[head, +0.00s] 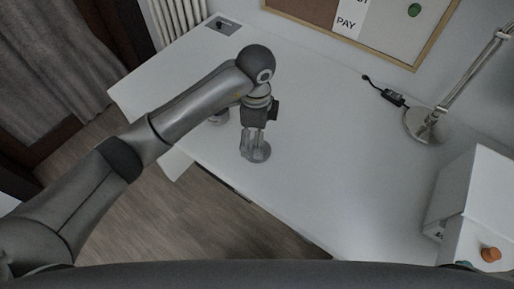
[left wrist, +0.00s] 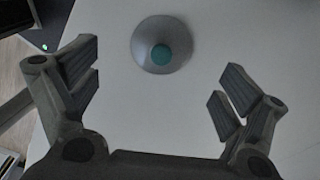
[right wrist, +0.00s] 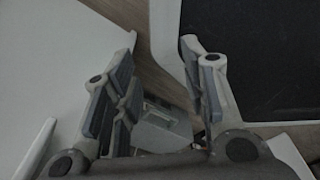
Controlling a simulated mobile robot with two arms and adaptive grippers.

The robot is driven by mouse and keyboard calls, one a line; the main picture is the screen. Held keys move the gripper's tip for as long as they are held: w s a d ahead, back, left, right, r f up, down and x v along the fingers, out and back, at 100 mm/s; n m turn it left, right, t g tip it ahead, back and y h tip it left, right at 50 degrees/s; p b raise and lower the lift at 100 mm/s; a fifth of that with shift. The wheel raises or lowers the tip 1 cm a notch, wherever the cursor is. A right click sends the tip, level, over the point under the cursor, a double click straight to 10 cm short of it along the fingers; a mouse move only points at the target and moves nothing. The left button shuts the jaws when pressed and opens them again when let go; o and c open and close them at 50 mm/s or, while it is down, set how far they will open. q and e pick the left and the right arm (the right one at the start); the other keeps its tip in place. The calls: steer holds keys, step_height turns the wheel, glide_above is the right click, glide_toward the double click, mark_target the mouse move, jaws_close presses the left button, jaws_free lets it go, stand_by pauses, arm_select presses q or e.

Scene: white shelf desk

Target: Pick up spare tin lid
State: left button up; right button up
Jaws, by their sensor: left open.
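The tin lid (left wrist: 148,28) is a round grey disc with a teal knob at its centre. It lies flat on the white desk (head: 315,170), near the top middle of the left wrist view. In the head view a grey round piece (head: 217,120), partly hidden behind my left arm, looks like the same lid. My left gripper (left wrist: 160,80) is open and empty, with the lid ahead of its fingers and apart from them. In the head view the left gripper (head: 256,150) points down over the desk's near side. My right gripper (right wrist: 159,60) is open and empty, outside the head view.
A lamp (head: 420,126) with a round base and a black cable adapter (head: 393,97) stand at the back right. A white box-like unit (head: 470,195) with an orange knob (head: 490,254) is at the right. The desk's middle is clear. Its near edge drops to a wooden floor (head: 190,220).

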arm_select(q)
steer(key=f, duration=0.5)
steer(key=shift+w+a+f+p, duration=0.2)
steer(key=shift+f+p, duration=0.1)
steer(key=shift+f, duration=0.05)
steer(key=shift+c, duration=0.2)
steer(key=shift+s, duration=0.15)
steer(key=c, duration=1.7)
steer(key=shift+f, duration=0.15)
steer(key=shift+c, duration=0.9)
